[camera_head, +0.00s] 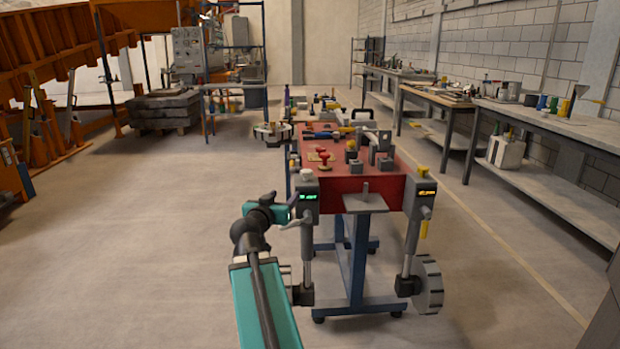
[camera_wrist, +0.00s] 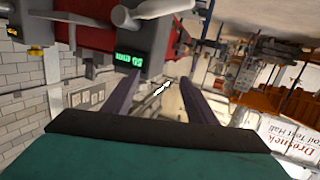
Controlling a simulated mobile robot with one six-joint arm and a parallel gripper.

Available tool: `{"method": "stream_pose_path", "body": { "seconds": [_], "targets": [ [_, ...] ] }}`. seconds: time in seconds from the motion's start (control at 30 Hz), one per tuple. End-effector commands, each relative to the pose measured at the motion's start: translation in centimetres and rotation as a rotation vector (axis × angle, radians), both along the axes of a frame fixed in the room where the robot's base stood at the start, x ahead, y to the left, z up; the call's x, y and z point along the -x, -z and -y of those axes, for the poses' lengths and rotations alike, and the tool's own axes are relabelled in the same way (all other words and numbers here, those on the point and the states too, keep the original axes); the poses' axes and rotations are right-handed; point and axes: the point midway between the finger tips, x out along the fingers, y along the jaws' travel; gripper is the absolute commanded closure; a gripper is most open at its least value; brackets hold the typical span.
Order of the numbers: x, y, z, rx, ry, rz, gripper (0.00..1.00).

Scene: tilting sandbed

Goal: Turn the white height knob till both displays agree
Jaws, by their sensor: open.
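The left grey post at the table's near end carries a green-lit display (camera_head: 308,196), also in the wrist view (camera_wrist: 129,57). A pale knob (camera_head: 307,174) tops that post. A pale grey lever (camera_head: 297,222) juts out below the display; a pale handle (camera_wrist: 152,9) shows large in the wrist view. The right post has an amber-lit display (camera_head: 427,192) and a yellow knob (camera_head: 422,171) on top. I cannot read either display's digits. My gripper (camera_head: 291,202) is open just left of the left post; its dark fingers (camera_wrist: 158,82) show apart, with no knob visibly gripped.
The red table (camera_head: 385,190) holds several tools and blocks. A small grey shelf (camera_head: 365,203) sits between the posts. A grey toothed wheel (camera_head: 429,285) stands low at the right. Benches (camera_head: 545,125) line the right wall. The floor at left is clear.

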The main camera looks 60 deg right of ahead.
Motion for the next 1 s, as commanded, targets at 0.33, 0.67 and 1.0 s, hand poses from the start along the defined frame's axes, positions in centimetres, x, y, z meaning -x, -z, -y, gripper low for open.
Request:
{"method": "stream_pose_path", "body": {
  "seconds": [0.33, 0.67, 1.0],
  "targets": [
    [3.5, -4.4, 2.1, 0.097, 0.043, 0.074, 0.48],
    [3.5, -4.5, 2.2, 0.097, 0.044, 0.075, 0.48],
    [3.4, -4.7, 2.8, 0.096, 0.045, 0.074, 0.48]
  ]
}}
